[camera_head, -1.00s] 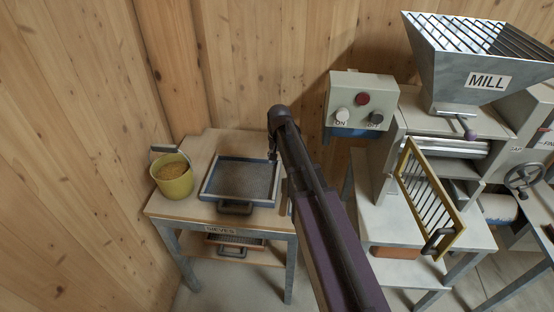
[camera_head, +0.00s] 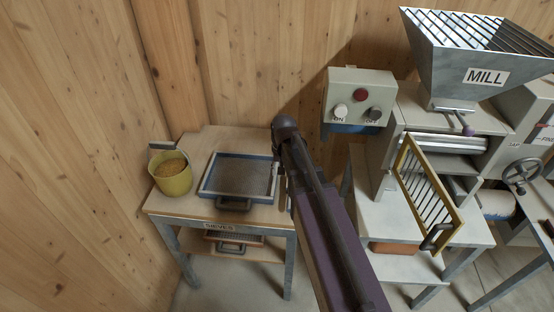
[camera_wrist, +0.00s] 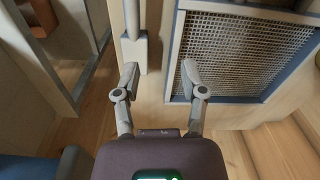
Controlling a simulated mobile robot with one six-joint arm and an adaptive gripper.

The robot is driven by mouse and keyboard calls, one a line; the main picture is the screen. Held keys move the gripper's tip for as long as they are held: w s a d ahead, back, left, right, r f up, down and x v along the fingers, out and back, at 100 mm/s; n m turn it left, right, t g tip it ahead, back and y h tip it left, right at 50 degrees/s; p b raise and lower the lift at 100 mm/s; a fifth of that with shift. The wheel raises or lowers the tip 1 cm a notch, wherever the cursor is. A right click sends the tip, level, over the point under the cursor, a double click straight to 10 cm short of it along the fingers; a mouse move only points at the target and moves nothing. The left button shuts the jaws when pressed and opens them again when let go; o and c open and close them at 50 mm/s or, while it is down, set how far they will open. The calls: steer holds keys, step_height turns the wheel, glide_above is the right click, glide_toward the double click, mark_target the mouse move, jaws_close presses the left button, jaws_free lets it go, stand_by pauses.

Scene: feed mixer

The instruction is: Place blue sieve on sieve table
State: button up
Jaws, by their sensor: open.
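The blue sieve (camera_head: 240,158), a blue-framed tray with grey mesh and a dark handle at its front, lies flat on top of the sieve table (camera_head: 185,208), labelled SIEVES. In the wrist view the mesh of the sieve (camera_wrist: 240,55) fills the upper right. A grey bar (camera_wrist: 136,40), which looks like its handle, stands beyond the fingertips. My gripper (camera_wrist: 160,80) is open and empty, close to the sieve's edge; I see no contact. In the head view my arm hides most of the gripper by the sieve's right side.
A yellow bucket of grain (camera_head: 172,176) stands left of the sieve. Another sieve (camera_head: 232,246) sits on the table's lower shelf. A yellow-framed grate (camera_head: 428,190) leans at the mill (camera_head: 470,60), right of my arm. A control box (camera_head: 358,98) is behind. Wooden walls close the left and back.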

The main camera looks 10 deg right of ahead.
steer(key=s+n, duration=0.2)
steer(key=s, duration=1.1)
steer(key=shift+d, duration=0.4)
